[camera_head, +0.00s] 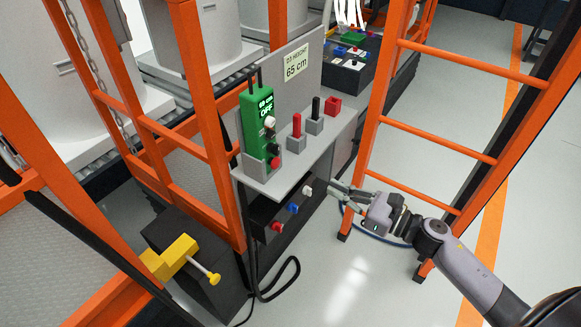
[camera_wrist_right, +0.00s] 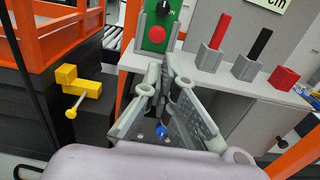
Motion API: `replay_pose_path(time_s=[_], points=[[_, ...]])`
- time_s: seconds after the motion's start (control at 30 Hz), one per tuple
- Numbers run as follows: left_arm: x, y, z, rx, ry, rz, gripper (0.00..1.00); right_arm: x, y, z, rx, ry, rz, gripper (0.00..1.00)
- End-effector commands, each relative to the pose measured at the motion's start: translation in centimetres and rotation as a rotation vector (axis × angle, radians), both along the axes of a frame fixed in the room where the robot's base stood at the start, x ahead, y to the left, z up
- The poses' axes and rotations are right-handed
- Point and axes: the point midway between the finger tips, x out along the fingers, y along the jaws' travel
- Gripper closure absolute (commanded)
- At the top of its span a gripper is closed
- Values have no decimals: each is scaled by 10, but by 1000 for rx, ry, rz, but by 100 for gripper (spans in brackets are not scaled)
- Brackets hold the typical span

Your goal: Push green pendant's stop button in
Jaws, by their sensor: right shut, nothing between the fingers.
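The green pendant (camera_head: 254,122) stands upright in a grey holder on a light grey shelf, its screen reading "65 cm OFF". Its red button (camera_head: 274,162) is low on its face, below a black knob and a white knob. In the right wrist view the red button (camera_wrist_right: 157,33) shows just beyond my fingertips. My right gripper (camera_head: 333,188) is shut and empty, in front of and to the right of the shelf, apart from the pendant. It also fills the middle of the right wrist view (camera_wrist_right: 160,75). My left gripper is not in view.
On the shelf (camera_head: 318,150) stand a red handle (camera_head: 296,126), a black handle (camera_head: 315,108) and a red block (camera_head: 333,105) in a row. A panel with coloured knobs (camera_head: 292,208) is below. Orange frames flank the shelf. A yellow block with a rod (camera_head: 180,253) is lower left.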

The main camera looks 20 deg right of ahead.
Motion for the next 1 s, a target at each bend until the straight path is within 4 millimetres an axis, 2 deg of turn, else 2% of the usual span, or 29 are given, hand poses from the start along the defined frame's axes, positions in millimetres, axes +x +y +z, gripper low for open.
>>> replay_pose_path(time_s=[0.17, 0.27, 0.7, 1.0], points=[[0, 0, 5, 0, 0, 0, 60, 9, 6, 2, 4, -1, -1, 100], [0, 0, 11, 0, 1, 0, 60, 21, 15, 4, 4, -2, -1, 100], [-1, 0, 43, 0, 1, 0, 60, 91, 70, 4, 6, 2, -2, 100], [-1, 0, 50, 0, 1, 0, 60, 110, 86, 0, 4, 2, -2, 100]])
